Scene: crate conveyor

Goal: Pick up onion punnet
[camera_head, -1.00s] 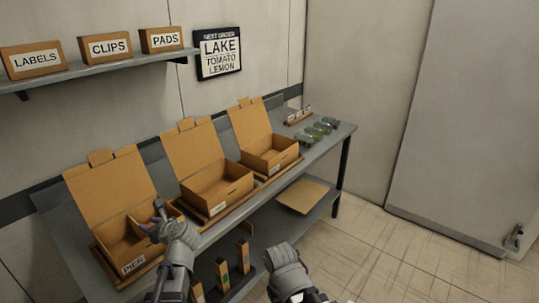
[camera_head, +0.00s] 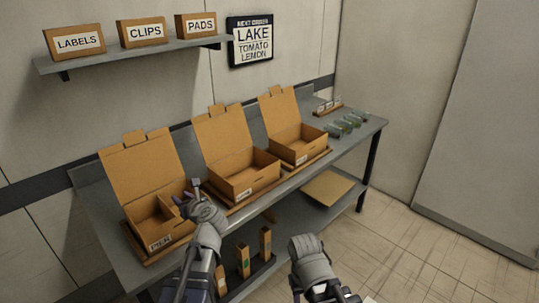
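Several small clear punnets with green and dark contents stand at the far right end of the grey table (camera_head: 373,127); the middle punnet (camera_head: 347,124) is too small to identify, so I cannot tell which holds onions. My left gripper (camera_head: 187,194) is over the right side of the nearest open carton (camera_head: 178,236), labelled PIER. A small purple patch shows at its fingers; I cannot tell whether it is held or lies behind.
A middle open carton (camera_head: 258,180) and a far open carton (camera_head: 311,151) stand along the table. A small card rack (camera_head: 328,107) is behind the punnets. A lower shelf holds a flat cardboard sheet (camera_head: 327,188) and upright dividers (camera_head: 265,243). Floor is clear at right.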

